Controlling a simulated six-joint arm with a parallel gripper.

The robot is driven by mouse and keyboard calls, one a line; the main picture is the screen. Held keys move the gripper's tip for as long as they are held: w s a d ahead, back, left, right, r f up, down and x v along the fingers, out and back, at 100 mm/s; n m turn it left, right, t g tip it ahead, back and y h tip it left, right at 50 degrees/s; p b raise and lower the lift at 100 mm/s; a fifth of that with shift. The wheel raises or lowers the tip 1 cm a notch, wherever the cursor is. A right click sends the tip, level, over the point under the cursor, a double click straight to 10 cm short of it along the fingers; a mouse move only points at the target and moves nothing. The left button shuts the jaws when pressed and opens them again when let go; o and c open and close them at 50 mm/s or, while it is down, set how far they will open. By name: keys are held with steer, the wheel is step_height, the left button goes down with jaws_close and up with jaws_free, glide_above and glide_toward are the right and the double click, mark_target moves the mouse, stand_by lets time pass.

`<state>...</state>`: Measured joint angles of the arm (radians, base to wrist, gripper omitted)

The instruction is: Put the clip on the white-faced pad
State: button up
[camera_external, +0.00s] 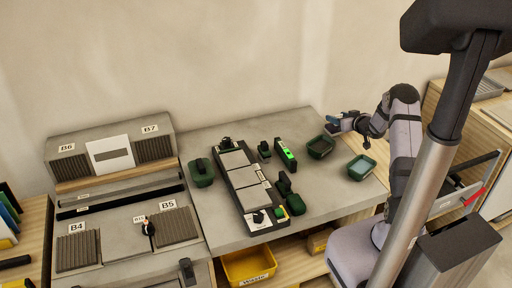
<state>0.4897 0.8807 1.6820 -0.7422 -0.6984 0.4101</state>
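My gripper (333,123) is above the back right part of the grey table. It is small in this view, with a bluish part at its end, and I cannot tell whether its fingers are open or hold anything. A long dark frame (262,226) with pale tiles (243,178) lies in the middle of the table. Small dark green and black pieces (284,184) sit along its right side, and another (264,150) is near its far end. I cannot tell which piece is the clip or which is the white-faced pad.
Green trays (320,147) (361,167) are at the right, below my gripper. A dark green container (201,173) is left of the frame. A black device with a green light (286,154) stands near the back. A yellow bin (248,266) is under the table. Labelled racks (110,155) are left.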

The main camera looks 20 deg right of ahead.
steer(key=shift+r, duration=0.1)
steer(key=shift+r, duration=0.15)
steer(key=b+v, duration=0.2)
steer(key=v, duration=1)
stand_by(0.5)
steer(key=s+a+g+p, duration=0.1)
steer(key=s+a+g, duration=0.2)
steer(key=s, duration=0.1)
steer(key=s+a+f+m+g+h+p, duration=0.1)
steer(key=s+a+g, duration=0.2)
steer(key=s, duration=0.2)
steer(key=s+a+m+g+h+p, duration=0.1)
steer(key=s+a+g, duration=0.1)
steer(key=s, duration=0.3)
steer(key=shift+s+a+f+g+p, duration=0.2)
steer(key=shift+a+f+g+p, duration=0.2)
steer(key=shift+a, duration=0.1)
steer(key=s+a+f+n+g+y+b, duration=0.1)
steer(key=s+a+f+g+b, duration=0.1)
steer(key=s+a, duration=0.4)
steer(key=s+a+f+n+g+y+b, duration=0.1)
steer(key=s+a+f+g, duration=0.1)
steer(key=s+a, duration=0.4)
steer(key=s, duration=0.3)
steer(key=shift+g+b, duration=0.35)
steer(key=shift+g, duration=0.05)
steer(key=shift+s, duration=0.1)
